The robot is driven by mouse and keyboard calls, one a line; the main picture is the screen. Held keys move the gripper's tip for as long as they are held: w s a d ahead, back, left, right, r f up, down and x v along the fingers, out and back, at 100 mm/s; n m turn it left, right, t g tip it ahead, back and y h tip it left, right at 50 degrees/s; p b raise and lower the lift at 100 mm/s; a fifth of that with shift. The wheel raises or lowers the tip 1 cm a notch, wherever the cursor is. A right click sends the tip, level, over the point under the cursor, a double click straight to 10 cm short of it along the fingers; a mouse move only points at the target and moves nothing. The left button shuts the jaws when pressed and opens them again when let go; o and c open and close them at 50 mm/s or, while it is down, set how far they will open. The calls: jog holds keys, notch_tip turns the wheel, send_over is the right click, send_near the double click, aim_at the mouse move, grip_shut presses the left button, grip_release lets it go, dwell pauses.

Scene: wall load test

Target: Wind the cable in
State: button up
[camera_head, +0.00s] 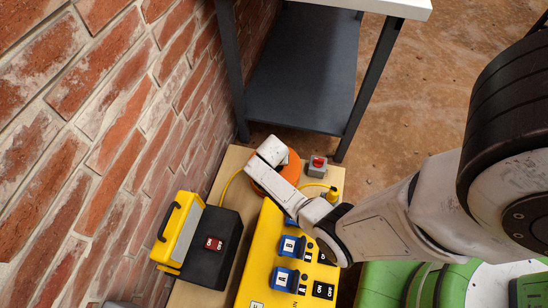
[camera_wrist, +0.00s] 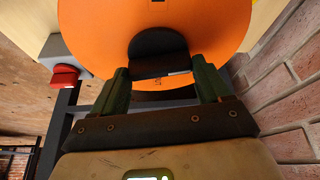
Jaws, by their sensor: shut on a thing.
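An orange cable reel (camera_head: 292,172) stands on the wooden board, partly hidden by my arm in the head view. In the wrist view the orange disc of the reel (camera_wrist: 95,35) fills the upper middle, with a dark knob (camera_wrist: 157,48) on its face. My gripper (camera_wrist: 160,78) is shut on the dark knob, with one green-black finger at each side of it. A yellow cable (camera_head: 228,185) runs from the reel's left side. A short yellow length (camera_head: 316,185) shows on its right, near a yellow plug-like end (camera_head: 333,195).
A yellow panel (camera_head: 262,262) with blue-labelled modules and ON/OFF switches lies in front of the reel. A black and yellow box (camera_head: 210,240) with a red switch stands left. A red button on a grey box (camera_head: 318,165) sits close right of the reel. A brick wall (camera_head: 90,120) bounds the left; a shelf table (camera_head: 305,75) stands behind.

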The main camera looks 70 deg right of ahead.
jog(key=n+p, duration=0.1)
jog(key=n, duration=0.1)
jog(key=n+t+y, duration=0.1)
jog(key=n, duration=0.1)
jog(key=shift+s+r+n+t+p, duration=0.1)
jog(key=shift+s+n+t+p, duration=0.05)
jog(key=shift+n+t+p, duration=0.2)
jog(key=n+t+y, duration=0.1)
jog(key=n, duration=0.2)
jog(key=shift+d+n, duration=0.15)
jog(key=shift+n, duration=0.2)
jog(key=n, duration=0.2)
jog(key=n+y+b, duration=0.1)
jog(key=n, duration=0.1)
jog(key=shift+d+t+y, duration=0.1)
jog(key=shift+t+y, duration=0.15)
jog(key=shift+y, duration=0.05)
jog(key=shift+s+n+y+b, duration=0.1)
jog(key=shift+n+y+b, duration=0.55)
jog(key=shift+n, duration=1.05)
jog(key=o, duration=1)
jog(key=shift+d, duration=0.1)
